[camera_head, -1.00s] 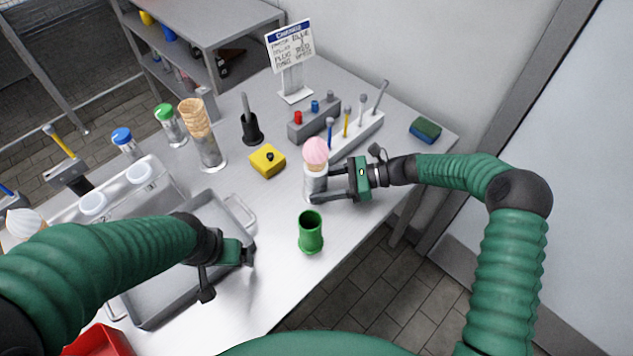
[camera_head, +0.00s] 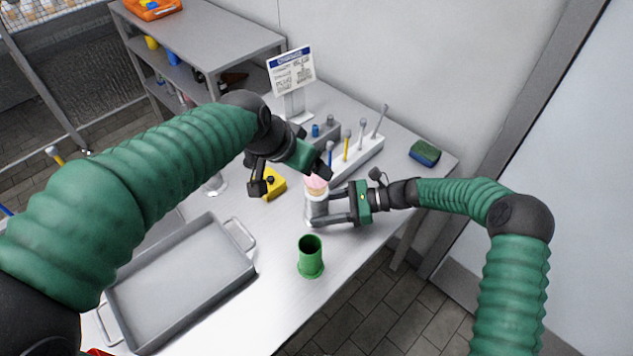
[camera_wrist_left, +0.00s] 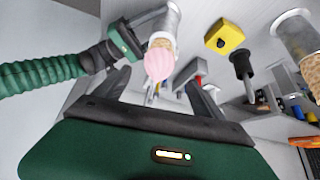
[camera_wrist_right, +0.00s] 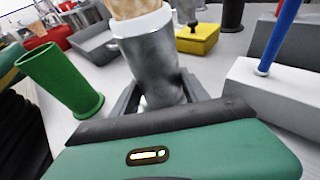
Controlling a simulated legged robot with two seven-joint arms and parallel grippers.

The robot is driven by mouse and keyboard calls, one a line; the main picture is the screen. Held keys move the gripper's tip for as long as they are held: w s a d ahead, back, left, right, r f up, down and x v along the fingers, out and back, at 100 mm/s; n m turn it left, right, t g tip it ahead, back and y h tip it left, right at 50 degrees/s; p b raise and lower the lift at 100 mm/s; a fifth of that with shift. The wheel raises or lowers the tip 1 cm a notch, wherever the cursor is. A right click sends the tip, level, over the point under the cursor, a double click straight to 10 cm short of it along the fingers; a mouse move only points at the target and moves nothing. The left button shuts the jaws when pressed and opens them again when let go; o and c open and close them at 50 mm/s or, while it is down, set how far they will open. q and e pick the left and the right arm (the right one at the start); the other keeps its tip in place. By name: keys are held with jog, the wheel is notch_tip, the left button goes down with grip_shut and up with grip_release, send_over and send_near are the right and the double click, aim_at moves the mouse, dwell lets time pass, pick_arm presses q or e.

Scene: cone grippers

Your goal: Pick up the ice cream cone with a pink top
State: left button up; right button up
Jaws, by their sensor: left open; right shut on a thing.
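The ice cream cone with a pink top (camera_head: 317,182) stands upright in a grey metal cup (camera_head: 314,207). The pink top also shows in the left wrist view (camera_wrist_left: 158,66). My right gripper (camera_head: 324,207) is shut on the metal cup, fingers on either side of it. The right wrist view shows the cup (camera_wrist_right: 150,68) between the fingers, with the wafer part (camera_wrist_right: 130,9) above it. My left gripper (camera_head: 292,178) is open and empty, just above and left of the pink top.
A green cup (camera_head: 311,258) stands near the table's front edge. A grey tray (camera_head: 247,292) lies to the left. A yellow box (camera_head: 273,184) is partly behind my left gripper. A tool rack (camera_head: 364,158) and sponge (camera_head: 425,153) are at the back right.

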aim_at(320, 179)
pick_arm(q)
jog(key=x, duration=1.1)
jog(key=shift+s+f, duration=0.2)
jog(key=shift+f, duration=0.35)
jog(key=c, duration=1)
